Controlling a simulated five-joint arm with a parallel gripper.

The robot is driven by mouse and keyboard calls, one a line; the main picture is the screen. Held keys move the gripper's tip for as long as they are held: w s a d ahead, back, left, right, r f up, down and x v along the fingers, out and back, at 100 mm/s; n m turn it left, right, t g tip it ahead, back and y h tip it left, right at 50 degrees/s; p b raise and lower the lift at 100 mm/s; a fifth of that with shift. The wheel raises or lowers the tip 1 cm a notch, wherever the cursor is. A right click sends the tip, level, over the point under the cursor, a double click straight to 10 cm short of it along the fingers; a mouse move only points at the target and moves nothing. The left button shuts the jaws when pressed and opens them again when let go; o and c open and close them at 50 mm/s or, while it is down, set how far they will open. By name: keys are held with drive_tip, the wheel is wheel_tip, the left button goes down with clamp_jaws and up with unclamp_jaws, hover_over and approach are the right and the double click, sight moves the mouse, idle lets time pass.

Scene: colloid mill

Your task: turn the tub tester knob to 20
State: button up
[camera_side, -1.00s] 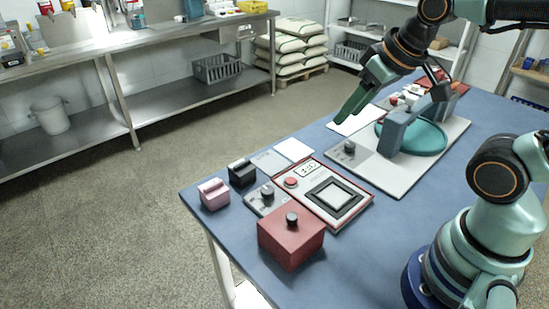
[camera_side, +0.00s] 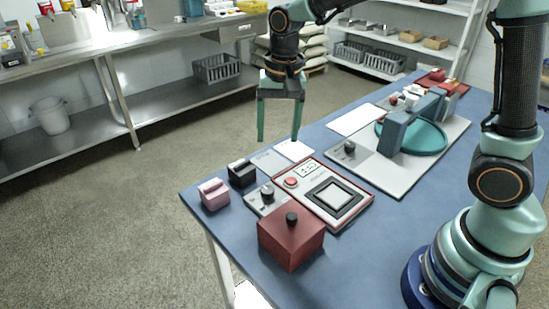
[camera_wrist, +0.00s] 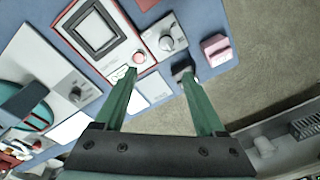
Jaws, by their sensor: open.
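Several dark knobs show, and I cannot read which belongs to the tub tester. One knob (camera_side: 350,147) is on a pale board (camera_side: 400,183) that carries a teal round tub (camera_side: 430,139); it also shows in the wrist view (camera_wrist: 76,94). Another knob (camera_side: 267,190) is on a small grey panel (camera_side: 256,206); in the wrist view it is at the top centre (camera_wrist: 167,42). A third knob (camera_side: 292,218) tops a red box (camera_side: 290,243). The dial marks are too small to read.
A red-framed device (camera_side: 309,201) with a red button (camera_side: 291,182) sits beside the grey panel. A black block (camera_side: 242,173) and a pink block (camera_side: 214,194) stand at the table's left end. Blue-grey uprights (camera_side: 397,132) stand by the tub.

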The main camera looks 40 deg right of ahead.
sight(267, 189)
drive_tip(key=shift+m+g, duration=0.4)
drive_tip(key=shift+m, duration=0.3)
drive_tip(key=f, duration=0.5)
drive_tip(key=w+a+f, duration=0.1)
drive_tip(key=f, duration=0.9)
drive_tip(key=shift+w+a+f, duration=0.2)
drive_tip(key=shift+w+a, duration=0.05)
drive_tip(key=shift+a, duration=0.15)
drive_tip(key=shift+c, duration=0.4)
clamp_jaws()
drive_tip(key=shift+n, duration=0.3)
drive_tip(key=n, duration=0.5)
drive_tip(key=shift+n, duration=0.3)
drive_tip(key=n, duration=0.5)
drive_tip(key=shift+n, duration=0.4)
